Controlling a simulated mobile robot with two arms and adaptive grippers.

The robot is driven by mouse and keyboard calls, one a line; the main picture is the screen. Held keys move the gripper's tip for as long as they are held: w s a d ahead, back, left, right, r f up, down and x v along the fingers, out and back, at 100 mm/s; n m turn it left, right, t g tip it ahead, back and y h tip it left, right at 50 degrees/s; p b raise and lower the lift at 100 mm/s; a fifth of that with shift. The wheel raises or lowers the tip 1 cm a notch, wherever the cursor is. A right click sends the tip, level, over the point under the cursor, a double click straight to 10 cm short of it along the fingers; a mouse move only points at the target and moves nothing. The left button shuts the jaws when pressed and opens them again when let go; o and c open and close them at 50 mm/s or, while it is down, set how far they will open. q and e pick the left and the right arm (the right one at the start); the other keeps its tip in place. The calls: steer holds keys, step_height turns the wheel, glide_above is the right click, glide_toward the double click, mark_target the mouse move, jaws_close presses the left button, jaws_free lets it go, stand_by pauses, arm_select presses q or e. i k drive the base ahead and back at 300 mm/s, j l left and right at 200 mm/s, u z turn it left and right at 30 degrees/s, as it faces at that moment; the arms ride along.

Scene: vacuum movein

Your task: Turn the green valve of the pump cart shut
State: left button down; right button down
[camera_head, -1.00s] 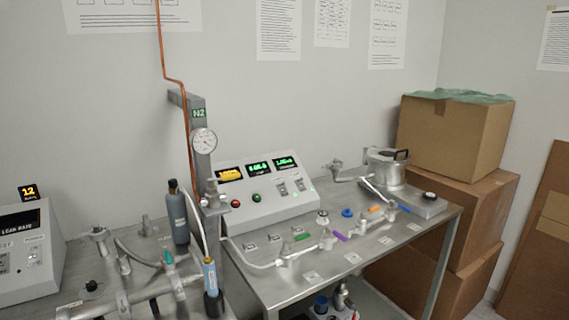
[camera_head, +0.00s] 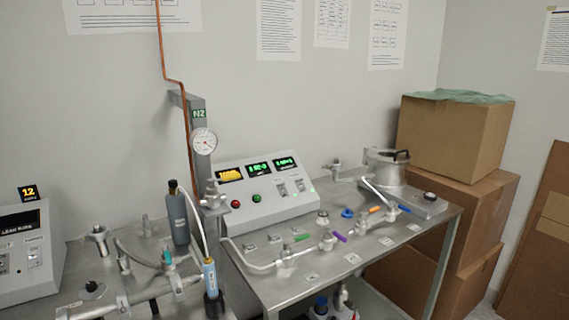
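A green handle (camera_head: 301,238) lies on the silver pipe line (camera_head: 285,258) on the right-hand steel table (camera_head: 300,292). It looks flat and slanted; I cannot tell whether it is fully open or shut. A teal-green handle (camera_head: 167,258) stands upright on pipework on the left-hand bench, beside a blue-and-white cylinder (camera_head: 209,275). I cannot tell from the picture which of the two belongs to the pump cart. Neither of my grippers is in view.
Purple (camera_head: 340,237), orange (camera_head: 376,210) and blue (camera_head: 404,209) handles share the right table with a display console (camera_head: 262,195) and a metal pot (camera_head: 387,168). A grey post (camera_head: 201,160) with a gauge (camera_head: 203,142) stands between the work surfaces. Boxes (camera_head: 455,135) are stacked at right.

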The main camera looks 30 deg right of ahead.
mark_target(286, 244)
steer(key=z, duration=0.35)
steer(key=i+z, duration=0.15)
steer(key=z, duration=0.5)
steer(key=i+j, duration=0.05)
